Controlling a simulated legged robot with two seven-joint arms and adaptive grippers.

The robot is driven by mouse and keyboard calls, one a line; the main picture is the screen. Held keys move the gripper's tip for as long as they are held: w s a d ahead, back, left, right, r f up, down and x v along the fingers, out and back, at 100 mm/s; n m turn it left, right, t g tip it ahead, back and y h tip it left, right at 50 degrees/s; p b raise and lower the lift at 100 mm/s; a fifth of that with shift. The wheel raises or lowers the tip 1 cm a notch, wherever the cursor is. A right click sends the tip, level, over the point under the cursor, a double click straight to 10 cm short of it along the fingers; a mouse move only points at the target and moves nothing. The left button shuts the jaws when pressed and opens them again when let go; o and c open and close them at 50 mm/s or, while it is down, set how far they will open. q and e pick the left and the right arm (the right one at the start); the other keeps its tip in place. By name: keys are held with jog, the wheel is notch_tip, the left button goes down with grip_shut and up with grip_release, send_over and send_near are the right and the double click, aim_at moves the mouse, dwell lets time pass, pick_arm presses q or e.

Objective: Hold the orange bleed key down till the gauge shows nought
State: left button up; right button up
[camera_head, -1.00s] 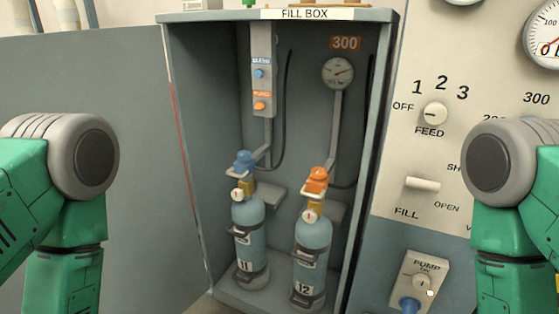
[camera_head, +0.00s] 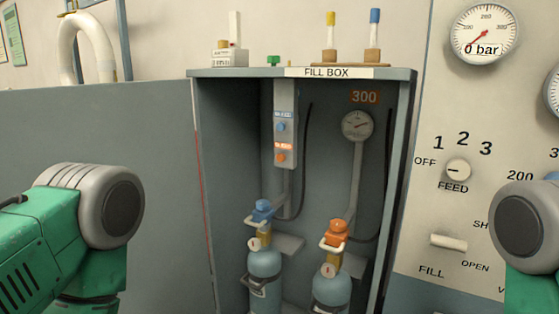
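The orange bleed key (camera_head: 281,157) is a small orange knob on the grey strip at the back of the fill box, below a blue key (camera_head: 281,127). A round gauge (camera_head: 357,125) is mounted inside the box under an orange "300" label; its reading is too small to tell. A cylinder with an orange valve (camera_head: 336,233) stands below it, and a cylinder with a blue valve (camera_head: 262,211) stands to its left. My left and right arms show at the picture's sides, well apart from the box interior. Both grippers are out of view.
The fill box (camera_head: 400,160) is open at the front, with side walls and a top edge. The right panel carries a feed knob (camera_head: 458,170), a fill lever (camera_head: 449,242) and a "0 bar" gauge (camera_head: 484,34). Small items, including a green one (camera_head: 273,61), stand on top.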

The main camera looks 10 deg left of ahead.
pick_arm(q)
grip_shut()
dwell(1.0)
